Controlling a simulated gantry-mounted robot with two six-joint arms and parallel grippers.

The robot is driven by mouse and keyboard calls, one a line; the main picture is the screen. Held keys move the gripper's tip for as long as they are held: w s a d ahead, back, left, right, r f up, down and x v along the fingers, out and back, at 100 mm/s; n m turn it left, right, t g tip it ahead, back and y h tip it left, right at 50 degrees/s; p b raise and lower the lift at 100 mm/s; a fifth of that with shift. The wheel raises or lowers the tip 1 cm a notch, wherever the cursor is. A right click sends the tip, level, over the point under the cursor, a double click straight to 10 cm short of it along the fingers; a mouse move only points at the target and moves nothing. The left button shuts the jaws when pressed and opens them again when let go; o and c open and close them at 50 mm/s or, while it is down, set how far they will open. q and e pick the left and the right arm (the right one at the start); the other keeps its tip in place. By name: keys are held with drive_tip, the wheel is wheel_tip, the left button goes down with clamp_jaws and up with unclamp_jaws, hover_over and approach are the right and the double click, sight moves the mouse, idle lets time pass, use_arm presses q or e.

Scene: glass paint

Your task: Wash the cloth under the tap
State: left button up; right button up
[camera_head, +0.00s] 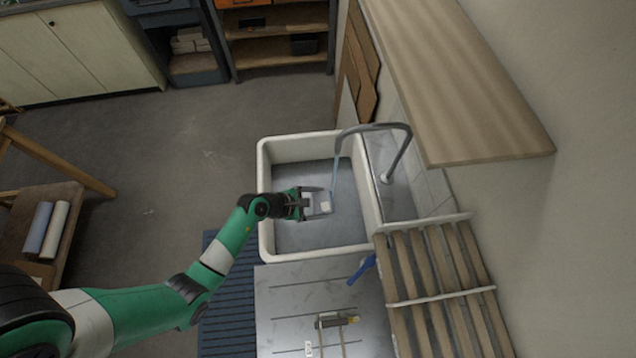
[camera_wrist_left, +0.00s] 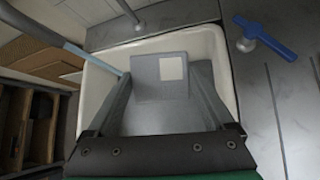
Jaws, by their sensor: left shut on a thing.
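A small grey cloth (camera_head: 325,206) with a white patch is held over the sink (camera_head: 262,165). It also shows in the left wrist view (camera_wrist_left: 146,88), flat and square between the fingers. My left gripper (camera_head: 316,203) is shut on it. The curved grey tap (camera_head: 400,127) stands at the sink's right side. A thin bluish stream (camera_head: 335,168) comes down from its spout, close to the cloth's far edge. I cannot tell whether the stream touches the cloth. A blue lever (camera_head: 361,269) lies near the sink's front right corner. My right gripper is out of view.
A wooden shelf (camera_head: 460,85) juts from the wall right of the tap. A slatted wooden rack (camera_head: 440,290) stands below it. A grey drainboard (camera_head: 300,300) in front of the sink holds a small tool (camera_head: 337,321). The white sink rim surrounds the gripper.

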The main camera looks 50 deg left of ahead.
use_arm(q)
drive_tip(key=shift+w+a+f, duration=0.15)
drive_tip(key=shift+a+f, duration=0.05)
drive_tip(key=w+a+f+b, duration=0.2)
drive_tip(key=w+a+b, duration=0.4)
drive_tip(key=w+b, duration=0.6)
drive_tip(key=shift+a+f+b, duration=0.2)
drive_tip(key=shift+b, duration=0.45)
drive_tip(key=shift+d, duration=0.15)
drive_tip(key=shift+w+d, duration=0.25)
drive_tip(key=shift+d, duration=0.2)
drive_tip(key=shift+s+a+p, duration=0.1)
drive_tip(key=shift+a+p, duration=0.05)
drive_tip(key=shift+p, duration=0.15)
drive_tip(key=shift+s+a, duration=0.2)
drive_tip(key=shift+a, duration=0.25)
